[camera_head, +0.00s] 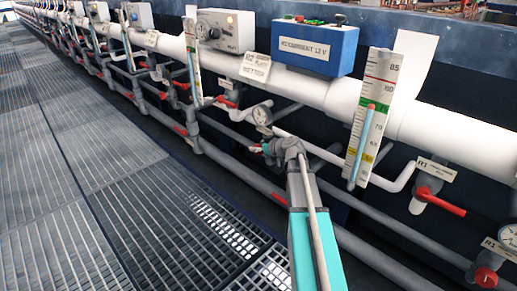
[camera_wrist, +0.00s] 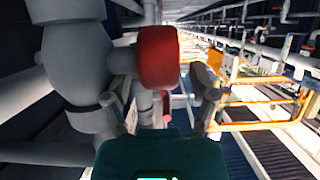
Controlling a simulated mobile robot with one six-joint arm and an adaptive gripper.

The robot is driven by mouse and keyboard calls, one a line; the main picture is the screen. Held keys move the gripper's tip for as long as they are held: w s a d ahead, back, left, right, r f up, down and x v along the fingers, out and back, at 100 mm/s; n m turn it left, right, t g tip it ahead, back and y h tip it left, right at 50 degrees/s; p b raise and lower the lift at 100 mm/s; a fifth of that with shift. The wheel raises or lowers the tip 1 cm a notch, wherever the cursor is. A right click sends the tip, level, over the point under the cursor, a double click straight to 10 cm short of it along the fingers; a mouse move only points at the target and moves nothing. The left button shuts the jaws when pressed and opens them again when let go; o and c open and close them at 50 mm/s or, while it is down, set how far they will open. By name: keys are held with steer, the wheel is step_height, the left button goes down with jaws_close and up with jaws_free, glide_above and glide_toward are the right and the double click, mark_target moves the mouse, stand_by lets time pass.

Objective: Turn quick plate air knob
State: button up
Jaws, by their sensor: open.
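A red knob (camera_wrist: 158,57) on a grey valve body (camera_wrist: 75,65) fills the upper middle of the wrist view. My gripper (camera_wrist: 163,84) is open, its two fingers apart to the left and right of the knob. I cannot tell whether either finger touches it. In the head view my gripper (camera_head: 266,148) is at the grey pipework below the large white pipe, close to a round gauge (camera_head: 262,114). The knob cannot be made out there, as the gripper and arm cover that spot. I cannot read a label naming the knob.
A large white pipe (camera_head: 300,92) runs above, carrying a blue box (camera_head: 314,47) and a grey control box (camera_head: 225,30). A thermometer scale (camera_head: 375,120) and a red-handled valve (camera_head: 430,199) are at right. Metal grating (camera_head: 125,215) leaves open floor at left.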

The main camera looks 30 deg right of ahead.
steer(key=shift+c, duration=0.2)
jaws_close()
stand_by(0.3)
steer(key=shift+f+t+b, duration=0.2)
steer(key=shift+t+b, duration=0.1)
steer(key=shift+b, duration=0.35)
steer(key=shift+t+y+b, duration=0.3)
steer(key=shift+b, duration=0.45)
steer(key=shift+s+t+b, duration=0.1)
steer(key=shift+t+b, duration=0.3)
steer(key=shift+b, duration=0.2)
steer(key=shift+r, duration=0.1)
